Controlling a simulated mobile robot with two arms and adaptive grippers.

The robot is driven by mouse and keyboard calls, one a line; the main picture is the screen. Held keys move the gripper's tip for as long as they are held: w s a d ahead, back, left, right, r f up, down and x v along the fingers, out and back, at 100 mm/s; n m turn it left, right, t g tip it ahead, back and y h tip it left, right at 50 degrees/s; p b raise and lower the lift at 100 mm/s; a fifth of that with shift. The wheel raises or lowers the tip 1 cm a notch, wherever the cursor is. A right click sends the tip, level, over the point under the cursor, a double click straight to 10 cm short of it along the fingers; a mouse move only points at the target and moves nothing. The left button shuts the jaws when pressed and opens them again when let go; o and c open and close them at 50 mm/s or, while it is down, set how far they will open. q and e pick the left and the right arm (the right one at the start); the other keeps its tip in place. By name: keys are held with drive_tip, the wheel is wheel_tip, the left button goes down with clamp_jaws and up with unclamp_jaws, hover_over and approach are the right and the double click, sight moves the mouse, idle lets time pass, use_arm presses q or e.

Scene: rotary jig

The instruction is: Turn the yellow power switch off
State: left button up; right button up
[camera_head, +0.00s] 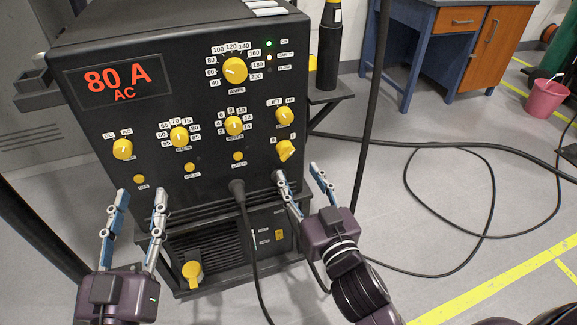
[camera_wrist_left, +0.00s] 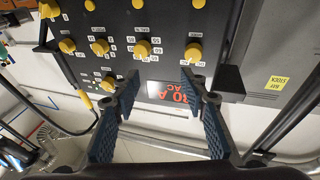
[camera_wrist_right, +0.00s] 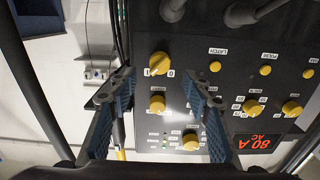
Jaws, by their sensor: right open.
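The yellow power switch (camera_head: 286,150) is on the lower right of the black machine's front panel (camera_head: 207,115), between a 0 and an I label. Its raised bar tilts up to the right and appears to point toward I. In the right wrist view, which is upside down, the switch (camera_wrist_right: 159,64) shows beyond the fingers. My right gripper (camera_head: 298,172) is open and empty just below the switch, apart from it. My left gripper (camera_head: 141,195) is open and empty in front of the panel's lower left.
Other yellow knobs surround the switch, including the LIFT/HF knob (camera_head: 284,117) above it. The display (camera_head: 118,80) reads 80 A AC. A black cable (camera_head: 247,225) hangs from the front between my grippers. A dark bottle (camera_head: 329,45) stands on a side shelf at the right.

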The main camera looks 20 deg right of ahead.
sight(288, 156)
drive_tip(key=w, duration=0.6)
drive_tip(key=shift+w+a+b, duration=0.1)
drive_tip(key=shift+w+b, duration=0.05)
drive_tip(key=shift+b, duration=0.25)
drive_tip(key=shift+w, duration=0.65)
use_arm(q)
drive_tip(key=r+t, duration=0.1)
drive_tip(key=s+r+t, duration=0.1)
drive_tip(key=r, duration=0.1)
drive_tip(key=s+r+h, duration=0.1)
drive_tip(key=r, duration=0.1)
drive_tip(key=shift+d+r+t, duration=0.1)
drive_tip(key=shift+r+t, duration=0.15)
drive_tip(key=shift+t, duration=0.15)
